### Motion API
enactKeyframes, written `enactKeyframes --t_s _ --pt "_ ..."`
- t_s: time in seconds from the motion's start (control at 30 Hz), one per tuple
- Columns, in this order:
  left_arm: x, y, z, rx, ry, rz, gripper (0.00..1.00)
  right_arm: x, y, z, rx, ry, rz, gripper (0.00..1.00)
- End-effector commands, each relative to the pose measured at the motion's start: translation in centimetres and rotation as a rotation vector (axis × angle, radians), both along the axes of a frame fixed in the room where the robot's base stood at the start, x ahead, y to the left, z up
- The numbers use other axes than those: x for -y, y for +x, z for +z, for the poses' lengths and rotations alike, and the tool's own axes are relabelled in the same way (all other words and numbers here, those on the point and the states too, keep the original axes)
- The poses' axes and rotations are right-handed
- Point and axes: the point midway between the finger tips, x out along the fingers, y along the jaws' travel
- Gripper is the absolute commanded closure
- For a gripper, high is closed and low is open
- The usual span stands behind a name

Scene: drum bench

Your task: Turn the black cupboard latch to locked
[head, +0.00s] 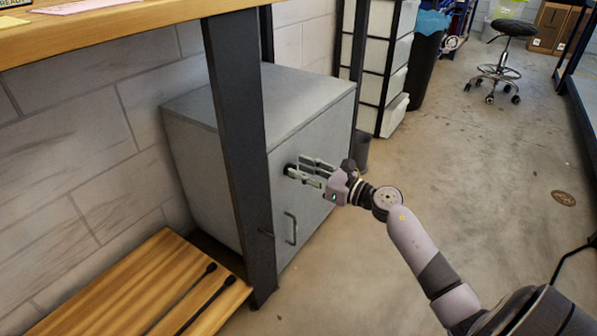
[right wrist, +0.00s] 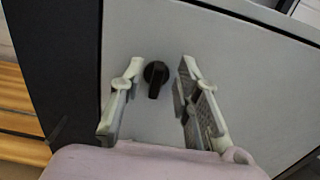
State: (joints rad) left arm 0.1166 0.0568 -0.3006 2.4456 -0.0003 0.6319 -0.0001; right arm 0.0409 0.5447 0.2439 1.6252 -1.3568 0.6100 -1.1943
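The black latch (right wrist: 156,78) is a round knob with a raised grip on the front of the grey cupboard (right wrist: 230,55). In the right wrist view its grip points nearly straight down. My right gripper (right wrist: 160,82) is open, with one finger on each side of the latch and a gap on both sides. In the head view the right gripper (head: 303,172) is at the door of the cupboard (head: 307,98), and the latch (head: 289,170) is partly hidden behind its fingers. I cannot tell how deep the fingers reach around the latch. My left gripper is not in view.
A dark bench post (head: 237,150) stands in front of the cupboard's left part. A door handle (head: 291,228) is below the latch.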

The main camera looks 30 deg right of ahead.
Motion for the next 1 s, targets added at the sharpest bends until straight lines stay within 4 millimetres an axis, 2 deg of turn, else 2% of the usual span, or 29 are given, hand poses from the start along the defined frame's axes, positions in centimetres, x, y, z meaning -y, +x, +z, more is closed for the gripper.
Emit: enactKeyframes --t_s 0.2,0.47,0.9,1.0 --pt "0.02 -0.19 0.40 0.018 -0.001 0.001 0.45 -0.56 1.37 0.00 0.000 0.000 -0.001 0.70" --pt "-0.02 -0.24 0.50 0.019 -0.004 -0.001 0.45 -0.61 1.46 0.03 0.000 0.001 0.000 0.70" --pt "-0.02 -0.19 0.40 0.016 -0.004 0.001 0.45 -0.61 1.42 0.01 0.000 0.001 0.000 0.99" --pt "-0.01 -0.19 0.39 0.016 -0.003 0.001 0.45 -0.62 1.42 0.01 0.000 0.001 0.000 1.00"
